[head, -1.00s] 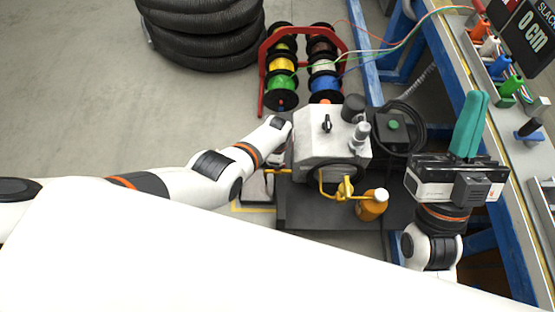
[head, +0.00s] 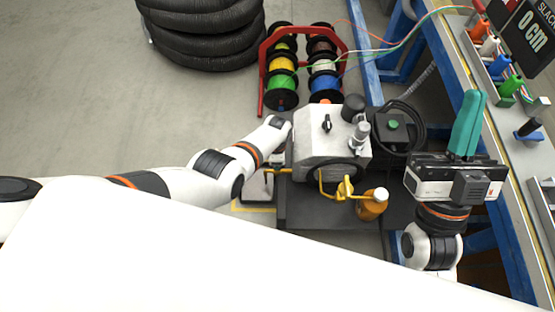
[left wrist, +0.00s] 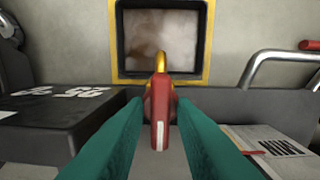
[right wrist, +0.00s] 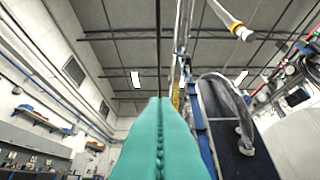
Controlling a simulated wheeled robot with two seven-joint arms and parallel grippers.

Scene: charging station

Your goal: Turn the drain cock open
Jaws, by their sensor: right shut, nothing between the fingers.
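The drain cock shows in the left wrist view as a red lever (left wrist: 160,112) with a white stripe and a yellow curved part behind it. It stands roughly upright in front of a yellow-framed square window (left wrist: 205,45). My left gripper (left wrist: 160,101) has its teal fingers on either side of the lever, with a narrow gap visible on each side. In the head view, the left gripper is hidden behind the grey machine (head: 318,158). My right gripper (head: 467,122) is shut and empty, pointing up at the right, away from the machine; its closed fingers also show in the right wrist view (right wrist: 158,102).
A yellow crank (head: 344,189) and an orange bottle (head: 371,206) are at the machine's front. A red rack (head: 262,75) of wire spools and black coiled hose (head: 205,35) stand behind. A blue-framed bench (head: 500,130) runs along the right. The floor at left is clear.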

